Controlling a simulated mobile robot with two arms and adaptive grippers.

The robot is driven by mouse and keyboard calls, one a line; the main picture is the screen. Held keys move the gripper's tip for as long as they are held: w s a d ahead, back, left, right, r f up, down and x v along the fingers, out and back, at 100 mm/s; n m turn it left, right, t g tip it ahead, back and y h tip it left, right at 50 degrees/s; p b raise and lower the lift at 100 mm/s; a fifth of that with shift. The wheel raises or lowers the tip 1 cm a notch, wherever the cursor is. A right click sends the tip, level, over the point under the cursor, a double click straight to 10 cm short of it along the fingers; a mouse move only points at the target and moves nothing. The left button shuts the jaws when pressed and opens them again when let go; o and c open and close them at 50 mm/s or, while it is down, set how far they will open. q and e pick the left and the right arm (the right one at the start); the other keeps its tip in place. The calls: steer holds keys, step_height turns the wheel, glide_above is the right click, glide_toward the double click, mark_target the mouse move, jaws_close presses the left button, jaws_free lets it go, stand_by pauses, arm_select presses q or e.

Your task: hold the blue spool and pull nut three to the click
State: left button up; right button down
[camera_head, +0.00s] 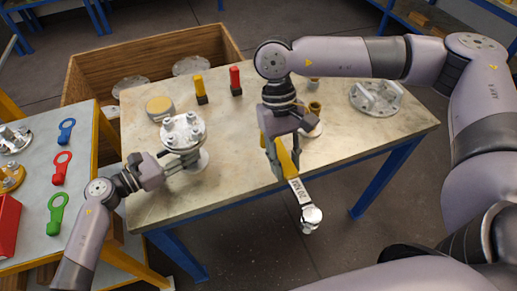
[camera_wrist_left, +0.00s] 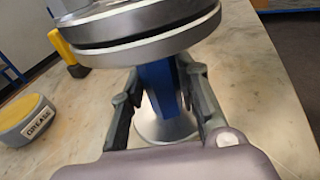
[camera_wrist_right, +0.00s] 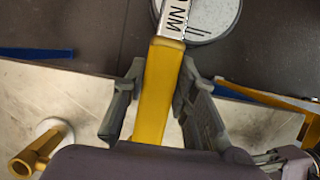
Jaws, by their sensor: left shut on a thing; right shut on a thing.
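The spool (camera_head: 184,133) stands upright near the table's front left, with a silver flange carrying several studs and nuts on top. In the left wrist view its blue neck (camera_wrist_left: 160,84) shows between flange and flared foot. My left gripper (camera_head: 172,167) is shut around this neck from the front left. My right gripper (camera_head: 279,147) is shut on the yellow handle of a torque wrench (camera_head: 300,190). The wrench's silver head (camera_head: 311,218) hangs beyond the table's front edge, well right of the spool. The handle (camera_wrist_right: 155,95) runs between the fingers in the right wrist view. I cannot tell which nut is three.
A grease tin (camera_head: 158,107), a yellow bottle (camera_head: 200,90) and a red bottle (camera_head: 236,82) stand behind the spool. A handled flange (camera_head: 376,98) lies at right. A side table holds blue (camera_head: 66,130), red (camera_head: 61,168) and green (camera_head: 58,212) ring tools. A wooden crate (camera_head: 150,62) stands behind.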

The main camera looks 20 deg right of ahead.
arm_select(q)
steer(key=shift+w+r, duration=0.1)
arm_select(e)
steer(key=w+a+r+m+t+y, duration=0.1)
steer(key=w+a+r+m+y, duration=0.1)
steer(key=w+a+r+m, duration=0.6)
steer(key=w+a+r+m+t+y, duration=0.2)
steer(key=w+r+m, duration=0.25)
steer(key=w, duration=0.75)
steer(key=shift+m, duration=0.45)
steer(key=shift+s+a+f, duration=0.1)
steer(key=shift+f, duration=1)
steer(key=shift+s+a+f, duration=0.1)
steer(key=shift+f, duration=1)
steer(key=shift+f, duration=0.15)
steer(key=shift+f, duration=1.1)
